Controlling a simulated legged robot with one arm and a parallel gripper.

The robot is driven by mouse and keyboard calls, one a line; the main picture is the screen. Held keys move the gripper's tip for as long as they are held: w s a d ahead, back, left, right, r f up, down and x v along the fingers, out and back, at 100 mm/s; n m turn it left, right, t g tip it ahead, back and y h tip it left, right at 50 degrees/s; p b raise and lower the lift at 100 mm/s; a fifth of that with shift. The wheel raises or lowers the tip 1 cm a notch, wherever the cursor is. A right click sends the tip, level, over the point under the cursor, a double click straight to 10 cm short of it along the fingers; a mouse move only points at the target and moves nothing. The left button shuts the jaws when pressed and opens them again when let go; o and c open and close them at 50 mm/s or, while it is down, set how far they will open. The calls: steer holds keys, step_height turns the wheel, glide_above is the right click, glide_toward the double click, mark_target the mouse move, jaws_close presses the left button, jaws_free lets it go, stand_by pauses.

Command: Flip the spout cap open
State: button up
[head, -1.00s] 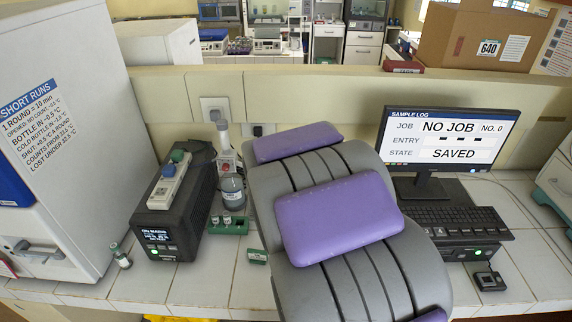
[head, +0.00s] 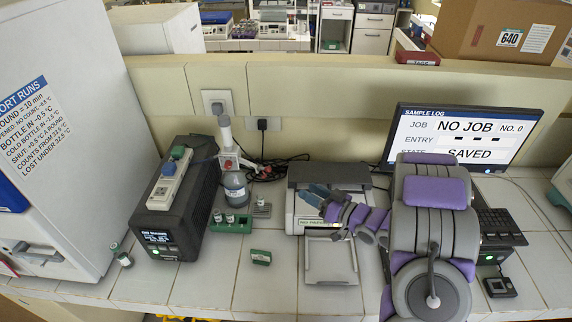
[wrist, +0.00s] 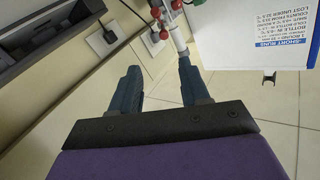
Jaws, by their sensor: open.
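A bottle (head: 235,186) with a grey lower body and a tall pale dispenser top (head: 226,135) stands upright on the bench behind a small green rack. Red parts (head: 229,163) sit at its neck. I cannot make out the spout cap or its state at this size. In the wrist view, red balls and a white tube (wrist: 178,40) show beyond the fingertips, probably the dispenser. My gripper (head: 315,195) is right of the bottle, above the printer, and points left. In the wrist view my gripper (wrist: 160,72) has its blue fingers apart, with nothing between them.
A black power unit (head: 172,215) carrying a power strip stands left of the bottle. A green rack (head: 231,224) with small vials is in front. A printer (head: 328,248) lies beneath my gripper. The monitor (head: 460,130) stands right. A white cabinet (head: 60,120) fills the left.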

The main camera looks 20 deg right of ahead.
mark_target(270, 171)
steer(key=x, duration=0.5)
steer(key=b+x, duration=0.1)
steer(key=x, duration=1)
steer(key=shift+a+r, duration=0.2)
steer(key=shift+a, duration=0.35)
steer(key=shift+w, duration=0.35)
jaws_close()
